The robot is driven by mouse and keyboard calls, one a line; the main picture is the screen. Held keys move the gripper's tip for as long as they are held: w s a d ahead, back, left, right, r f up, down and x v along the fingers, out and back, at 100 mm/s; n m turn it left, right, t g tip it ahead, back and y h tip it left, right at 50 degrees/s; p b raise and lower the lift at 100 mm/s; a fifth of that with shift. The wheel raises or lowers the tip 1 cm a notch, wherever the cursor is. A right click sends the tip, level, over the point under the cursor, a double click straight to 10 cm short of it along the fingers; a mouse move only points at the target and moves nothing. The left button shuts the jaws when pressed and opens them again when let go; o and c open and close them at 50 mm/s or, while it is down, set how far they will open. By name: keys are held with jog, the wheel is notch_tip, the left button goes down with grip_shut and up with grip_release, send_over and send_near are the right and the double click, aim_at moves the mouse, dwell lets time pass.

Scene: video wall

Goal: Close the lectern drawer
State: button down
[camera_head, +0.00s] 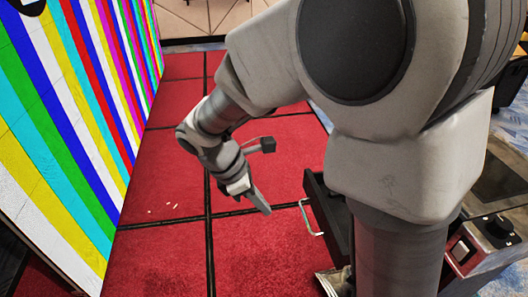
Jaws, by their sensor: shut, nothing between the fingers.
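The lectern drawer (337,217) is a dark, open-topped box that stands pulled out toward the left. My gripper (263,207) points down and to the right, just left of the handle. Its fingers are shut and empty, with a small gap of red floor between them and the handle in the picture.
A video wall (75,110) with coloured stripes stands along the left. The red floor (160,250) with dark seams is open between wall and drawer. A red and black panel with knobs (492,228) is at lower right, behind my arm.

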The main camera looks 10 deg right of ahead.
jog(key=d+f+b, duration=0.1)
jog(key=d+f, duration=0.7)
jog(key=shift+d, duration=0.2)
jog(key=shift+d, duration=0.1)
jog(key=d+p, duration=0.2)
jog(key=d, duration=0.8)
jog(key=d+p, duration=0.2)
jog(key=d, duration=0.7)
jog(key=w+d+p, duration=0.1)
jog(key=d+p, duration=0.1)
jog(key=d, duration=0.8)
jog(key=shift+d, duration=0.3)
jog(key=shift+r, duration=0.1)
